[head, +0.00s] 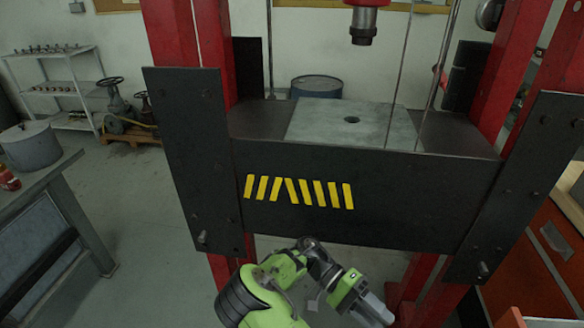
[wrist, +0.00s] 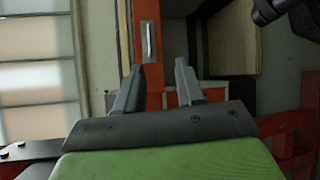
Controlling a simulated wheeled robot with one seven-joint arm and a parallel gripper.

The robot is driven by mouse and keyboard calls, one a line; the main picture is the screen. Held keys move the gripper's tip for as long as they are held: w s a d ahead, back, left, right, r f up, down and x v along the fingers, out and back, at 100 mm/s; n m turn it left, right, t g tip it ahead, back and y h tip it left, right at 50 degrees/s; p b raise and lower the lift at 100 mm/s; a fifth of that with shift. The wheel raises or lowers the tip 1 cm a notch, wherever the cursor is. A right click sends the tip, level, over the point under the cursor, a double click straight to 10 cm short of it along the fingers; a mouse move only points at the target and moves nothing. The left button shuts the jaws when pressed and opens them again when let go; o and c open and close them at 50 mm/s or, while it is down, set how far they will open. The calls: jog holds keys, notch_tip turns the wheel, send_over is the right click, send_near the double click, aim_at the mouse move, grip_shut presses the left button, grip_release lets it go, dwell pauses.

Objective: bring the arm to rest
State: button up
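My green and black arm (head: 265,290) is folded low in front of the red and black press in the head view. My gripper (head: 375,310) points down and to the right near the bottom edge, and its fingertips are hard to make out there. In the wrist view my gripper (wrist: 160,68) shows two grey fingers standing apart with nothing between them. It is open and empty. A gate valve with a handwheel (head: 113,98) stands on a wooden pallet far back on the left, well away from my gripper.
The press's black crossbeam (head: 400,195) with yellow stripes is close in front of my arm. A workbench (head: 30,170) with a grey pot (head: 28,145) stands at left. An orange cabinet (head: 535,265) stands at right. Open floor (head: 150,220) lies between bench and press.

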jog(key=s+a+r+n+t+y+p, duration=0.1)
jog(key=s+r+n+t+y+p, duration=0.1)
jog(key=r, duration=0.6)
jog(key=s+a+r+n+t+y+p, duration=0.1)
jog(key=s+r+n+t+y+p, duration=0.1)
jog(key=s+r+t+y, duration=0.3)
jog(key=s+r+n+t+y+p, duration=0.2)
jog(key=s+r+t+y, duration=0.2)
jog(key=r+t, duration=0.5)
notch_tip(320, 180, up, 4)
jog(key=shift+s+a+f+t, duration=0.3)
jog(key=shift+s+a, duration=0.1)
jog(key=shift+s, duration=0.25)
